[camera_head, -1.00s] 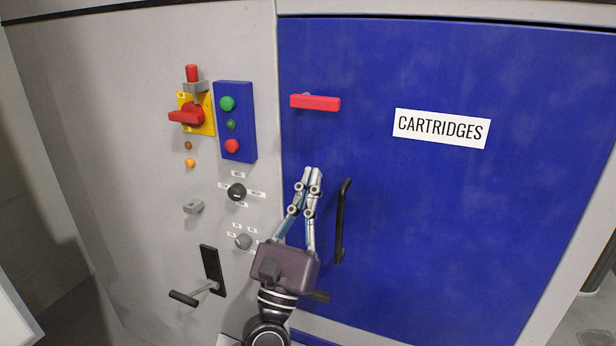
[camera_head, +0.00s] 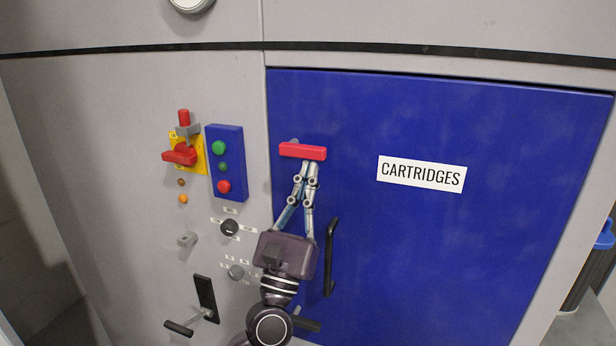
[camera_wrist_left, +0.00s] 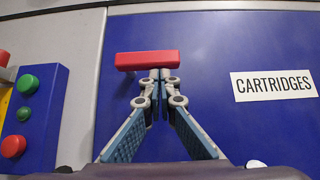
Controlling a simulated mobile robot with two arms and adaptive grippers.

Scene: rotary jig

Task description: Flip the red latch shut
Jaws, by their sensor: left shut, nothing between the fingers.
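The red latch (camera_head: 303,152) is a horizontal bar near the top left corner of the blue door (camera_head: 440,250). It also shows in the left wrist view (camera_wrist_left: 147,60), with its right part just above the fingertips. My left gripper (camera_head: 309,165) is shut and empty, pointing up, with its tips just below the latch's right half. In the left wrist view the gripper (camera_wrist_left: 160,74) tips meet at the latch's lower edge; I cannot tell whether they touch it. A grey piece shows behind the latch's top left. My right gripper is not in view.
A black door handle (camera_head: 331,257) stands right of my gripper. Left of the door are a blue button box (camera_head: 226,185), a red rotary switch (camera_head: 180,155), a black knob (camera_head: 229,228) and a lever (camera_head: 179,328). The door right of the latch is clear, apart from a CARTRIDGES label (camera_head: 421,174).

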